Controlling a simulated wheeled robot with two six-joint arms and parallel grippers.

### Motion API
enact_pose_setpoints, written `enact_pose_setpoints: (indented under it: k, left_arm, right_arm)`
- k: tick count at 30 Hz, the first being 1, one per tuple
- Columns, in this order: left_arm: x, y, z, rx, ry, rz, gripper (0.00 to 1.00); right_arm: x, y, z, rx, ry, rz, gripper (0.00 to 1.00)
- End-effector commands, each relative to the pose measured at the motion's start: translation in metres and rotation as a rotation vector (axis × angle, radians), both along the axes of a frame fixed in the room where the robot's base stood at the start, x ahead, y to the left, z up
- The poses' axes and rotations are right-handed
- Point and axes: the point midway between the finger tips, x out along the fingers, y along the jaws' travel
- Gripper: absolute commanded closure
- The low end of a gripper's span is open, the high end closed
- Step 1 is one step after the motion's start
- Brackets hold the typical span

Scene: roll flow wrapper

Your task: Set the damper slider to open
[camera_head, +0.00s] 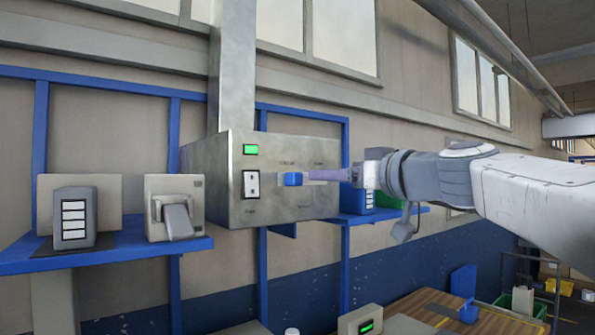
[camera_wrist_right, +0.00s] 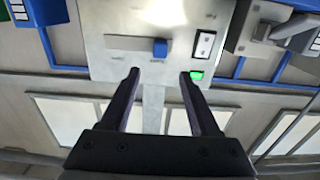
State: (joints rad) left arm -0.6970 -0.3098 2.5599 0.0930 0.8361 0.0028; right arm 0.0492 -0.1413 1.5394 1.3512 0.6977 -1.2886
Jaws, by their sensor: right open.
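The damper slider is a blue knob (camera_head: 292,179) on the front of a grey metal box (camera_head: 265,206). The knob also shows in the right wrist view (camera_wrist_right: 160,47), at one end of a horizontal slot (camera_wrist_right: 125,43). In the head view that is the slot's left end. Small labels above it are too blurred to read surely. My right gripper (camera_head: 310,175) comes in from the right, in front of the panel, and hides part of the slot. In the wrist view my right gripper (camera_wrist_right: 159,74) is open, its fingertips apart and empty, with the knob beyond the gap.
A white rocker switch (camera_head: 251,184) and a lit green indicator (camera_head: 250,149) sit left of the knob. A blue shelf (camera_head: 100,255) at left holds a grey lever unit (camera_head: 176,210) and a labelled box (camera_head: 74,218). A wooden table (camera_head: 430,310) stands below right.

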Motion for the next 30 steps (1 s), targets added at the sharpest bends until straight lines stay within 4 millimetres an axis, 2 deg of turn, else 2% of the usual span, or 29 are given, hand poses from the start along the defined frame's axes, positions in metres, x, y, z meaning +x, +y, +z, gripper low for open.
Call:
enact_pose_setpoints:
  k: [2,12,18,30]
  left_arm:
    - [0.000,0.000,0.007,0.000,0.000,0.000,1.00]
    - [0.000,0.000,0.043,0.000,-0.001,-0.006,1.00]
    - [0.000,0.000,0.056,0.000,-0.001,-0.008,1.00]
    - [0.000,0.000,0.058,0.000,-0.001,-0.009,1.00]
  right_arm:
    - [0.007,0.003,0.006,0.003,-0.009,-0.001,0.38]
    - [0.055,0.040,0.007,0.001,-0.004,0.002,0.38]
    - [0.076,0.055,0.005,0.001,-0.005,0.001,0.38]
    - [0.083,0.061,0.002,0.001,-0.008,0.000,0.38]
